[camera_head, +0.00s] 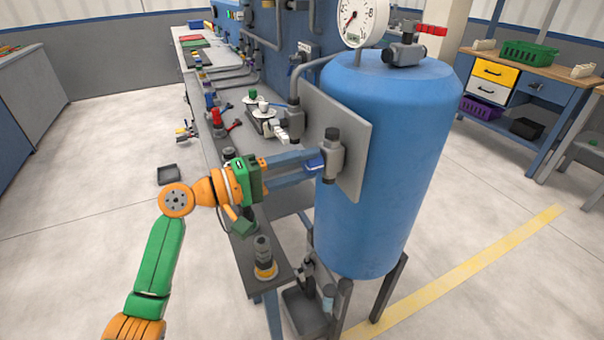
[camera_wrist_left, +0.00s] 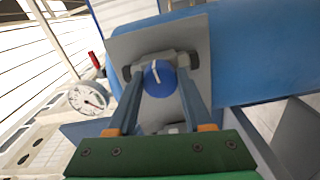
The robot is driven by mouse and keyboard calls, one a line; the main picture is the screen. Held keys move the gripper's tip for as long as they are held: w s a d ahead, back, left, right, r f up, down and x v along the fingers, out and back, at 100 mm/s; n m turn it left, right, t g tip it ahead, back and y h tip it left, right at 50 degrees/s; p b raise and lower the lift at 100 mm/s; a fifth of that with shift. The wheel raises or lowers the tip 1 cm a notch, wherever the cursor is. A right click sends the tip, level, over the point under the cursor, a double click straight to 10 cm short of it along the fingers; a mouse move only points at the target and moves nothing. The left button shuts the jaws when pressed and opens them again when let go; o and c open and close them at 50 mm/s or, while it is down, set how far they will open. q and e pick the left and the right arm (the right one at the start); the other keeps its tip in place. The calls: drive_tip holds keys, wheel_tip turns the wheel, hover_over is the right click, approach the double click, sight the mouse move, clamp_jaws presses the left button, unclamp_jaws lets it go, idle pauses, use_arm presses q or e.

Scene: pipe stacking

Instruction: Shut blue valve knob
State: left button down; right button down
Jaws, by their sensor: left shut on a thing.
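The blue valve knob (camera_head: 314,164) sits on a grey valve body (camera_head: 332,152) mounted on a grey plate at the side of a large blue tank. In the left wrist view the knob (camera_wrist_left: 158,78) is round, with a white line that runs nearly upright and leans slightly. My left gripper (camera_head: 312,163) reaches in from the left, its two blue-grey fingers on either side of the knob and shut on it. The fingers partly cover the knob's sides. My right gripper does not show in either view.
The blue tank (camera_head: 385,150) stands right of the gripper, with a white gauge (camera_head: 362,20) on top. A narrow bench (camera_head: 262,284) with fittings lies below my arm. A red-handled valve (camera_head: 431,29) tops the tank. The floor at left is mostly clear.

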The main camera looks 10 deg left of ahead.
use_arm(q)
drive_tip(key=shift+f+m+b, duration=0.1)
drive_tip(key=shift+m+b, duration=0.25)
drive_tip(key=shift+m, duration=0.25)
drive_tip(key=shift+c, duration=1.5)
unclamp_jaws()
drive_tip(key=shift+s+a, duration=0.15)
drive_tip(key=shift+a, duration=0.1)
drive_tip(key=b+v, duration=0.2)
drive_tip(key=v, duration=0.4)
